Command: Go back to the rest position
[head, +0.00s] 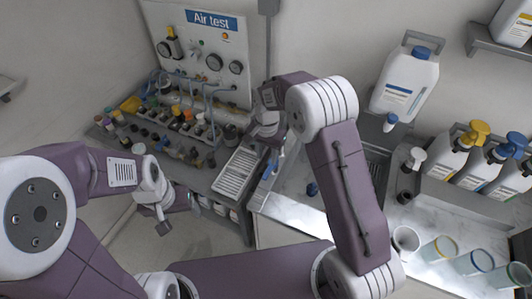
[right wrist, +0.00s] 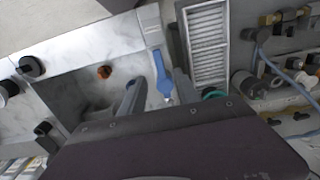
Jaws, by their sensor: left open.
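My left gripper (head: 163,221) hangs over the floor in front of the left bench in the head view, open and empty. My right gripper (head: 269,170) is over the edge between the left bench and the sink counter. In the right wrist view its two fingers (right wrist: 158,97) stand apart. A blue-handled tool (right wrist: 161,72) shows between and beyond them, with a visible gap to each finger. The blue piece also shows beside the right gripper in the head view (head: 268,171).
A bench with an "Air test" panel (head: 212,20), gauges and several fittings stands at the left. A vented grey tray (head: 238,172) lies beside the sink counter (head: 290,190). Pump bottles (head: 452,150), a white jug (head: 408,80) and several cups (head: 440,249) stand at the right.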

